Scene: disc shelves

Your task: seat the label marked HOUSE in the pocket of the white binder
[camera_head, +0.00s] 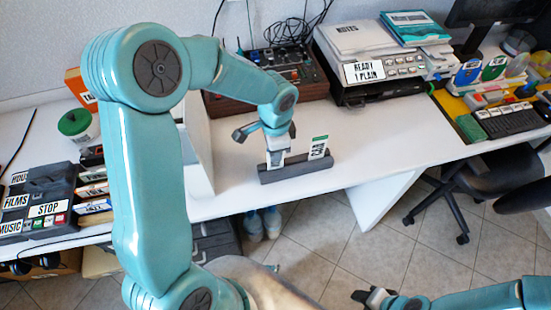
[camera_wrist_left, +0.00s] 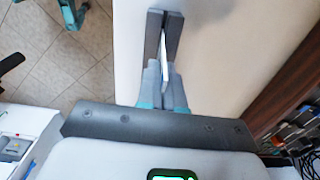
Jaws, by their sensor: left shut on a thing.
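My left gripper (camera_head: 274,155) is shut on a white card at the left end of a dark grey stand (camera_head: 297,174) on the white table. In the left wrist view its fingers (camera_wrist_left: 165,85) close on the thin white card (camera_wrist_left: 168,50), seen edge-on, with the stand (camera_wrist_left: 173,35) beyond. I cannot read the card's writing or tell whether it still touches the stand. A label starting "HOU" (camera_head: 20,178) shows at the left, partly cut off. A tall white panel (camera_head: 198,150), perhaps the binder, is partly behind my left arm; no pocket shows. My right gripper (camera_head: 370,297) is low at the bottom, its jaws unclear.
A green-topped card (camera_head: 318,147) stands at the stand's right end. A mixer (camera_head: 285,65) and a printer (camera_head: 380,70) stand behind. The table right of the stand is clear.

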